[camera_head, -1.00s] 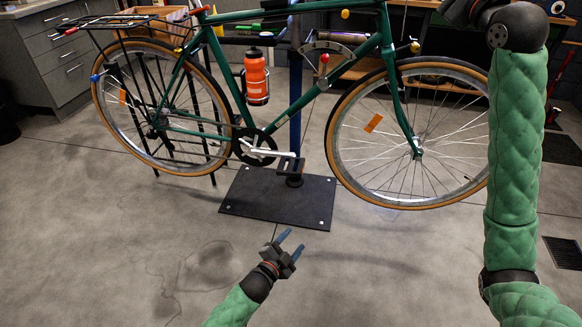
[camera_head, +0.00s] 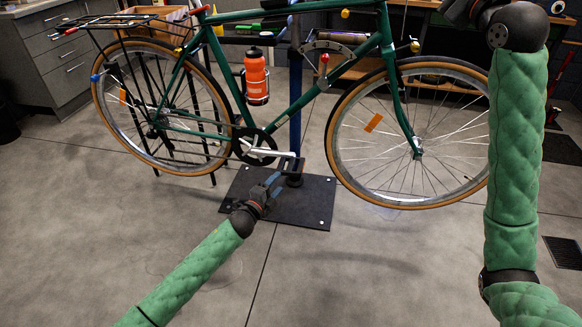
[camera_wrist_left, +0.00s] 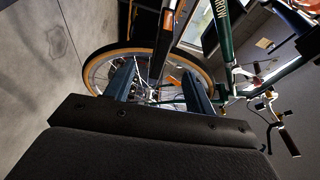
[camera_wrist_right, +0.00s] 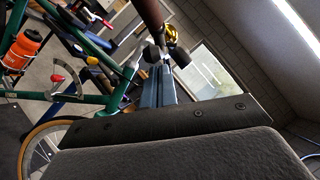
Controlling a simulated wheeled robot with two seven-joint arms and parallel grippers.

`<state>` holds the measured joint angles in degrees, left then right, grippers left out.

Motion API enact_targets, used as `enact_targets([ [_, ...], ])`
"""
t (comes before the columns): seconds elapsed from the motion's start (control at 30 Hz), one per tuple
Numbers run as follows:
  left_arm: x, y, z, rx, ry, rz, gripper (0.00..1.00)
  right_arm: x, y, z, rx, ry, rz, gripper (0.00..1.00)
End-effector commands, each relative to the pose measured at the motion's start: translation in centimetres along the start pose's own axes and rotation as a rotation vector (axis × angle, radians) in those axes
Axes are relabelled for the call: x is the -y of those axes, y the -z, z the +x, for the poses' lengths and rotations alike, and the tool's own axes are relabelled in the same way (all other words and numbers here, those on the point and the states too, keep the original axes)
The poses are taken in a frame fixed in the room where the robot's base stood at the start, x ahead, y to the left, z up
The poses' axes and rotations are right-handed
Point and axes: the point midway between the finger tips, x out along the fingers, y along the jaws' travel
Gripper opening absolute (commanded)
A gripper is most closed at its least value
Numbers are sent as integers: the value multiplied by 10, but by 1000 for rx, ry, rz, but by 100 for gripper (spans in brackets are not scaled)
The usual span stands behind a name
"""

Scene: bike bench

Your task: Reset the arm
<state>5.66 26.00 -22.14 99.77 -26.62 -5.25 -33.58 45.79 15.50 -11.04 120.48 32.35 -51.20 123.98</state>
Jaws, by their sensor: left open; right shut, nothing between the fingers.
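My left arm comes in from the lower left of the head view. Its gripper (camera_head: 268,188) is in front of the bike stand's base plate in the picture, below the pedal. In the left wrist view its two blue fingers (camera_wrist_left: 160,88) are apart with nothing between them. The green bike (camera_head: 290,85) hangs on the stand beyond it. My right arm rises along the right side of the head view, and its gripper is out of that frame. In the right wrist view the right gripper's fingers (camera_wrist_right: 160,85) are together and empty, in front of the bike's handlebar area.
The black base plate (camera_head: 305,205) lies on the grey floor under the bike. An orange bottle (camera_head: 255,75) sits in the frame's cage. Grey drawers (camera_head: 62,55) stand at the back left. A floor grate (camera_head: 563,252) is at the right. The near floor is open.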

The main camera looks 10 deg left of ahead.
Motion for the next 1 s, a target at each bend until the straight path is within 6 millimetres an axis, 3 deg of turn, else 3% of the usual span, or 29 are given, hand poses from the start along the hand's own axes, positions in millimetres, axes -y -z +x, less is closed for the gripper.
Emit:
enact_targets([
  [0.6,1,0,70,0,1,-1,55,0,0,0,0,0,0,0],
  [1.0,0,0,91,0,0,-1,55,0,0,0,0,0,0,0],
])
